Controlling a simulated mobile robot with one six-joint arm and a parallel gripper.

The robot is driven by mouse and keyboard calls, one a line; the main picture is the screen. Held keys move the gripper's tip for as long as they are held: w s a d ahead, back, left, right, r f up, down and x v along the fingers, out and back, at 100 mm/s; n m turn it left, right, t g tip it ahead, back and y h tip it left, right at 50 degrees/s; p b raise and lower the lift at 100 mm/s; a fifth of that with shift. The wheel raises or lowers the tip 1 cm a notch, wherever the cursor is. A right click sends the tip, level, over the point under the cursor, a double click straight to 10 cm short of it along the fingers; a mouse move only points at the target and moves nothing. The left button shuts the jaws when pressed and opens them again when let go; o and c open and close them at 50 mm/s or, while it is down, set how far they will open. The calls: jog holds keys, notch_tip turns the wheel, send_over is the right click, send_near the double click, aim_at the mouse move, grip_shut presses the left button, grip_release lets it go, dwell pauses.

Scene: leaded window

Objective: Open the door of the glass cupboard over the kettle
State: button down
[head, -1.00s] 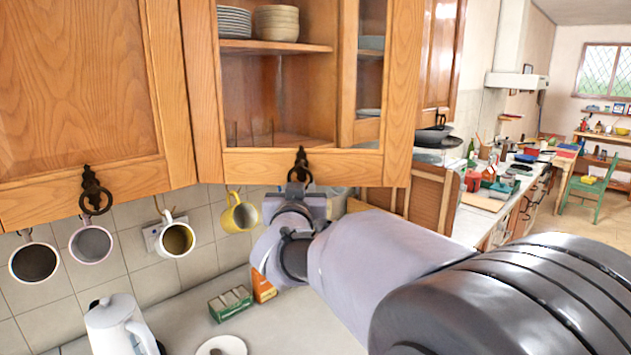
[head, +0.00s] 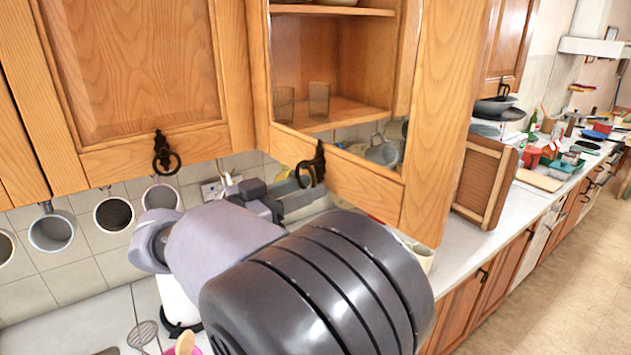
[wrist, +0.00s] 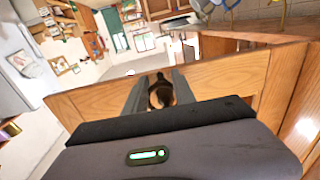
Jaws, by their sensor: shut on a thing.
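The glass cupboard door (head: 440,120) stands partly open, its right edge swung out towards me and its left edge by the cabinet. Its dark ring handle (head: 312,170) hangs on the bottom rail. My gripper (wrist: 159,94) is shut on the handle (wrist: 159,88), which sits between the two grey fingers in the wrist view. The door's wooden rail (wrist: 225,76) runs across behind them. In the head view my arm hides part of the gripper. The white kettle (head: 178,303) is below on the counter, mostly hidden by my arm.
A closed wooden cupboard door (head: 140,65) with its own ring handle is to the left. Several mugs (head: 113,214) hang beneath the cupboards. Glasses (head: 319,98) stand inside the cupboard. A roll-front wooden box (head: 484,180) stands on the counter at the right.

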jog(key=shift+s+a+r, duration=0.1)
jog(key=shift+a+r, duration=0.1)
jog(key=shift+a, duration=0.1)
jog(key=c, duration=1.2)
grip_release()
jog(key=shift+o, duration=0.8)
jog(key=shift+f, duration=0.1)
jog(key=shift+a, duration=0.1)
